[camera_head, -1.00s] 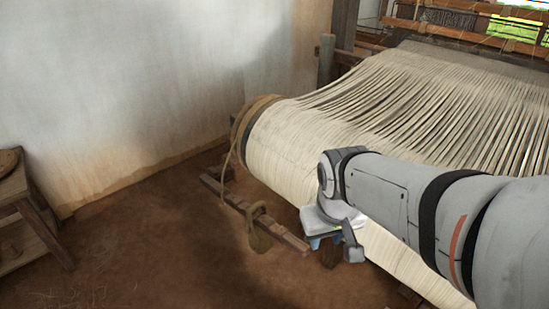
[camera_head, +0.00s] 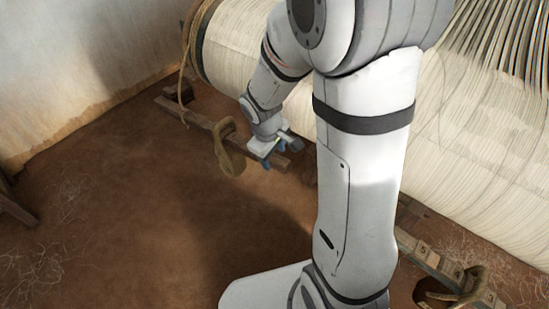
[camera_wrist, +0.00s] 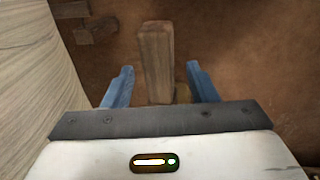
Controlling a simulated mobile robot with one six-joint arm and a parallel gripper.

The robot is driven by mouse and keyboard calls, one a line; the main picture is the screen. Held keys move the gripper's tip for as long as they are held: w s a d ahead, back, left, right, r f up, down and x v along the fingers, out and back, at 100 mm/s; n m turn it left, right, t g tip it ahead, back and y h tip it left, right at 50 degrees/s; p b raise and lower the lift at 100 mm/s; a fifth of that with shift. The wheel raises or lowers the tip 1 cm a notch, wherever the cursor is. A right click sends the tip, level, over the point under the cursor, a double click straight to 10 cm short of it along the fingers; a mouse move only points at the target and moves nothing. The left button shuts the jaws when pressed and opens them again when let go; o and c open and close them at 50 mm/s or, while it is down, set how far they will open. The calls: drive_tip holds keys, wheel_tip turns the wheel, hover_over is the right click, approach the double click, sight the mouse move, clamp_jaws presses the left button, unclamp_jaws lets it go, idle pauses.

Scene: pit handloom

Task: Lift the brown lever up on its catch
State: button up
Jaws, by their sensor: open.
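A brown wooden lever (camera_head: 197,119) lies low beside the warp roll in the head view, with a rope loop hanging around it. My gripper (camera_head: 275,155) is at the lever's right end, and its blue fingers point down. In the wrist view the end of a brown bar (camera_wrist: 157,55), which looks like this lever, stands between the two open fingers of my gripper (camera_wrist: 160,82). A gap shows on each side of the bar, so the fingers appear not to touch it. My arm hides part of the space to the right of the lever. I cannot make out the catch for certain.
The cream warp roll (camera_head: 245,55) is close behind the lever. A tan rope loop (camera_head: 229,150) hangs just left of my gripper. A numbered wooden bar (camera_head: 430,258) with another rope (camera_head: 460,292) lies at lower right. The earth floor (camera_head: 110,210) at left is mostly clear.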

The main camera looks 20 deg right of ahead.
drive_tip(key=shift+w+d+f, duration=0.1)
drive_tip(key=shift+d+f, duration=0.05)
drive_tip(key=shift+f, duration=0.45)
drive_tip(key=shift+d+f, duration=0.1)
drive_tip(key=shift+f, duration=0.5)
clamp_jaws()
